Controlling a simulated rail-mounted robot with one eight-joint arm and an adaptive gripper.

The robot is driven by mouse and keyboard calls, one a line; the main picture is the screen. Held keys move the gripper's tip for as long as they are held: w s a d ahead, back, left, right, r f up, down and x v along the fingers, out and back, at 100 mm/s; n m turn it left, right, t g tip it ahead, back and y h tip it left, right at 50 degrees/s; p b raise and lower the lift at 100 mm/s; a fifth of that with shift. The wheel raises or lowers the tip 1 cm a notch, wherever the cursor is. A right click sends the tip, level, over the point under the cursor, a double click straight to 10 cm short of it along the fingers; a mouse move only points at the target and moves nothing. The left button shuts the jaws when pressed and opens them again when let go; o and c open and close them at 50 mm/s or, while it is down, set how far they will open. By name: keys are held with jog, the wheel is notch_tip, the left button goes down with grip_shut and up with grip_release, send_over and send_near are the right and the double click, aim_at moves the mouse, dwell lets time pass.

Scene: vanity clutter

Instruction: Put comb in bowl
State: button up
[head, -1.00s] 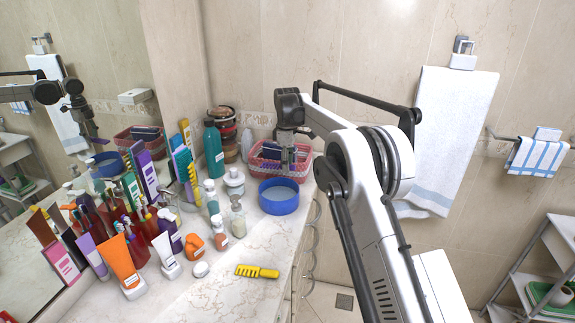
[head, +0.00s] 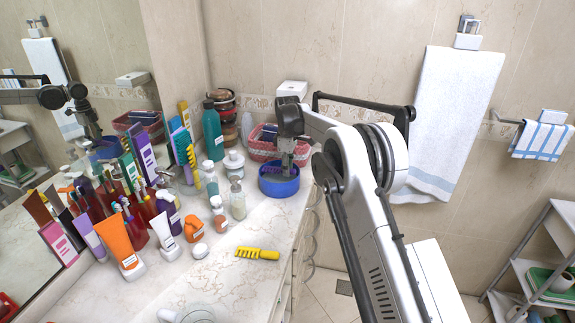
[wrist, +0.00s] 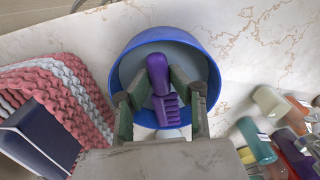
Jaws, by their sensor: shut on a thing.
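A purple comb (wrist: 158,75) is held between the fingers of my gripper (wrist: 158,98), which is shut on it. In the wrist view the comb is over the inside of the blue bowl (wrist: 214,90), with the bowl's rim around it. Whether the comb touches the bowl floor cannot be told. In the head view my gripper (head: 284,165) points down at the blue bowl (head: 279,187), and the comb is mostly hidden there. A yellow comb (head: 257,253) lies on the counter in front of the bowl.
A pink woven basket (head: 262,152) with a dark blue box (wrist: 45,135) stands beside the bowl. Several bottles, including a teal one (head: 213,132), stand left of it. The marble counter (head: 215,285) has free room at the front.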

jog(key=shift+f, duration=0.65)
jog(key=o, duration=1)
jog(key=shift+c, duration=0.2)
jog(key=shift+r+p, duration=0.85)
jog(key=shift+r, duration=2.7)
